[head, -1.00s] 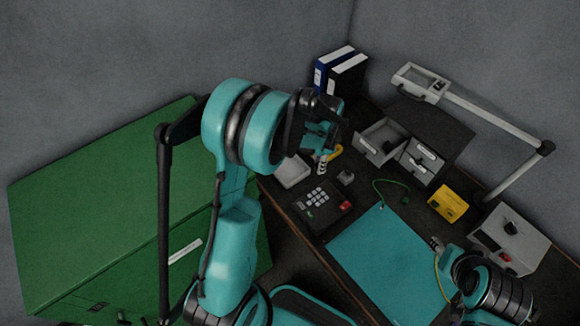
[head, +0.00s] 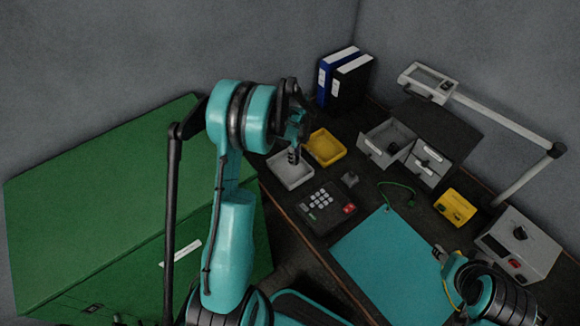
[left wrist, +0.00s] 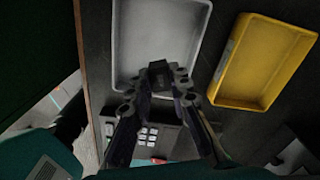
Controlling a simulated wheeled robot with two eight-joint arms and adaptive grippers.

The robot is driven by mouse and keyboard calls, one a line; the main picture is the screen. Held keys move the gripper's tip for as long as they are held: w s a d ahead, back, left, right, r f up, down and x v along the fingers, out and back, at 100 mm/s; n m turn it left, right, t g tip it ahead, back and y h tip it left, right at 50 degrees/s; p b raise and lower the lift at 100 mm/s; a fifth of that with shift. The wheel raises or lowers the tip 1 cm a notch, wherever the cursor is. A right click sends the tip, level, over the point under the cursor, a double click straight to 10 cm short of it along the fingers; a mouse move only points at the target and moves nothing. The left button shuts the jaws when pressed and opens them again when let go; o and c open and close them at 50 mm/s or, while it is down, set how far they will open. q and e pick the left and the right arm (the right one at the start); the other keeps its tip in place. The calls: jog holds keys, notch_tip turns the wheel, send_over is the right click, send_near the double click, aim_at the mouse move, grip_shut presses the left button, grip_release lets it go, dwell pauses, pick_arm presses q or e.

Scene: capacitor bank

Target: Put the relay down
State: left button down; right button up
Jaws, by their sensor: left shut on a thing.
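The relay (left wrist: 159,75) is a small dark block between the fingertips of my left gripper in the left wrist view. My left gripper (head: 293,150) is shut on it in the head view, above the white tray (head: 291,174). In the left wrist view the gripper (left wrist: 166,88) and relay overlap the near part of the white tray (left wrist: 155,30); the height above its floor is hard to judge. My right gripper (head: 443,258) is at the lower right, beside the teal mat; its fingers are too small to read.
A yellow tray (head: 325,149) stands just right of the white tray. A keypad device (head: 324,206) is in front of them. A teal mat (head: 385,265), a drawer unit (head: 412,150), a yellow box (head: 455,207) and a grey box (head: 520,245) occupy the desk further right.

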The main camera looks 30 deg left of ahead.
aim_at(290, 170)
pick_arm(q)
jog(key=shift+s+a+f, duration=0.15)
jog(key=shift+a+f, duration=0.4)
jog(key=shift+a, duration=0.25)
notch_tip(290, 170, down, 4)
jog(key=shift+f+b, duration=0.1)
jog(key=shift+b, duration=0.9)
jog(key=c, duration=1.4)
grip_release()
